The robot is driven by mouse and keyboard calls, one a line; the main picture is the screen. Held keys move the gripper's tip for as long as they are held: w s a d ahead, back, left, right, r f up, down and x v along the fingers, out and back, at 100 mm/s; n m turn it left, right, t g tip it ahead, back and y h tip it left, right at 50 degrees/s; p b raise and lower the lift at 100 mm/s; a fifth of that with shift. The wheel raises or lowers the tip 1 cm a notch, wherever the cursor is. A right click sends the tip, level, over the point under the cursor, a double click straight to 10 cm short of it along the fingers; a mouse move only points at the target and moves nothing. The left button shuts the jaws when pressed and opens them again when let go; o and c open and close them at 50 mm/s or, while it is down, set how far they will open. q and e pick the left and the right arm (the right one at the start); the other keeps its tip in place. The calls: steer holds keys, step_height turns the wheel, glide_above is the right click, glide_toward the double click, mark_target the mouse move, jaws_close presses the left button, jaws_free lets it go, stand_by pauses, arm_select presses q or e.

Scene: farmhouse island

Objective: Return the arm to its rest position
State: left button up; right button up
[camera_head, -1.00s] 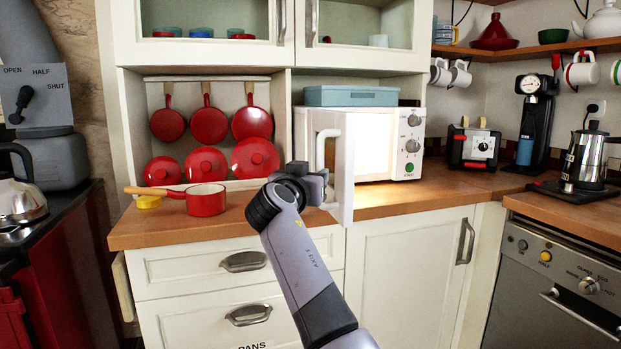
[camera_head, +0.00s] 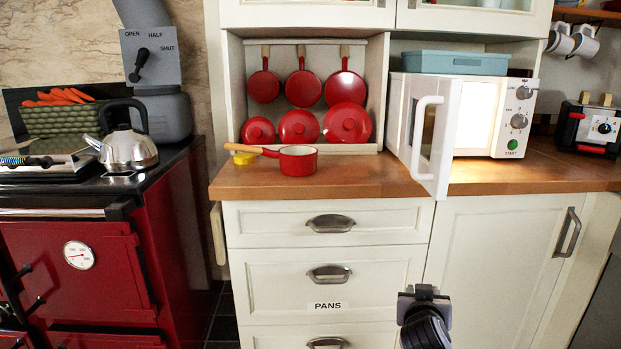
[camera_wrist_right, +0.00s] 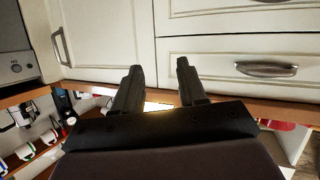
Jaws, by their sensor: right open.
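My right gripper (camera_head: 424,293) is low in front of the white lower cabinets, below the counter edge. It is apart from the microwave door (camera_head: 440,130) and its handle. In the right wrist view, the two dark fingers of this gripper (camera_wrist_right: 159,78) stand apart with nothing between them. White cabinet fronts and a drawer handle show beyond them, with the picture turned over. The white microwave (camera_head: 482,118) stands on the counter with its door swung open and its inside lit. My left gripper is in neither view.
A red saucepan (camera_head: 299,163) stands on the wooden counter (camera_head: 370,178), with red pans and lids behind it. A blue box (camera_head: 455,62) lies on the microwave. A red range (camera_head: 80,270) with a kettle (camera_head: 128,145) is at the left. The open door juts past the counter edge.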

steer(key=s+a+f+n+g+y, duration=0.1)
steer(key=s+f+y, duration=0.1)
steer(key=s+f, duration=0.5)
steer(key=s+a+f+n+y, duration=0.15)
steer(key=s+f, duration=0.25)
steer(key=s, duration=0.6)
steer(key=s+f+n+g+y, duration=0.1)
steer(key=s+f+n+y, duration=0.1)
steer(key=s+f, duration=0.5)
steer(key=s+a+g+y, duration=0.1)
steer(key=s+a+y, duration=0.1)
steer(key=s, duration=0.7)
step_height(320, 180, up, 13)
steer(key=s+d+p, duration=0.1)
steer(key=p, duration=1.3)
steer(key=shift+s+p, duration=0.15)
steer(key=shift+p, duration=0.2)
steer(key=shift+n+h, duration=0.25)
